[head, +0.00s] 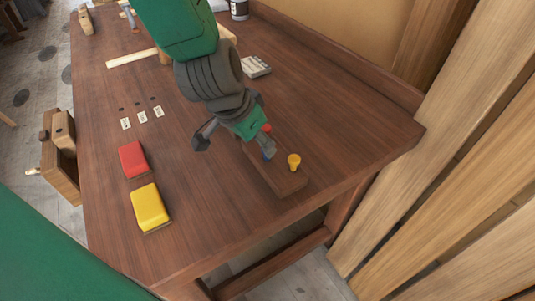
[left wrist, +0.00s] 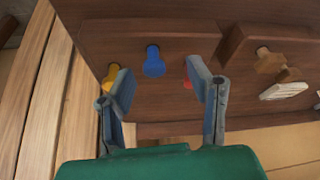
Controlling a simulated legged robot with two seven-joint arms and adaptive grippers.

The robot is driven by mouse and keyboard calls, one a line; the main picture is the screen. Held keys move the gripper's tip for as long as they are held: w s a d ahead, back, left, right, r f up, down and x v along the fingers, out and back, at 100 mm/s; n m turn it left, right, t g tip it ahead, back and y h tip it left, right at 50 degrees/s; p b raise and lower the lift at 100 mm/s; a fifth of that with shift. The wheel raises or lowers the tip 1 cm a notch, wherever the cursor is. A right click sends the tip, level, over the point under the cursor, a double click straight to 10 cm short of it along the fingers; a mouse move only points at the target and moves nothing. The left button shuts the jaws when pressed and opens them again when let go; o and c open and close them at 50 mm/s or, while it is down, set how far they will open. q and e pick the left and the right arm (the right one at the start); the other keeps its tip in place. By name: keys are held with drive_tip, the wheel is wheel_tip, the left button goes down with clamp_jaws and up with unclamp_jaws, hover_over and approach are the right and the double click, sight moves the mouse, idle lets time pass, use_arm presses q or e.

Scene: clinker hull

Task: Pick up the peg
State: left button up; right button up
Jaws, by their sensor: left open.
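Three coloured pegs stand in a wooden strip (head: 290,186) near the table's front right edge. The yellow peg (head: 294,161) is clear. The red peg (head: 266,129) and blue peg (head: 269,154) are partly hidden by my left gripper (head: 235,142). My left gripper is open, over the strip. In the left wrist view, the blue peg (left wrist: 154,62) shows between the open fingers (left wrist: 160,84), toward their far side. The yellow peg (left wrist: 111,74) is partly behind one finger and the red peg (left wrist: 187,84) beside the other. My right gripper is out of view.
A red block (head: 132,158) and a yellow block (head: 150,207) lie on the wooden table (head: 220,235). Several small white labels (head: 142,117) lie by dark holes. A pale slatted piece (head: 256,67) lies behind my arm. Planks (head: 450,150) stand at right.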

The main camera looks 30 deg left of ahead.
use_arm(q)
drive_tip(key=x, duration=0.4)
drive_tip(key=shift+w+d+f+b, duration=0.2)
drive_tip(key=shift+d+b, duration=0.1)
drive_tip(key=shift+d, duration=0.05)
drive_tip(key=shift+w+d+f, duration=0.1)
drive_tip(key=shift+d, duration=0.35)
drive_tip(key=shift+a, duration=0.2)
drive_tip(key=c, duration=1)
drive_tip(key=shift+a, duration=0.3)
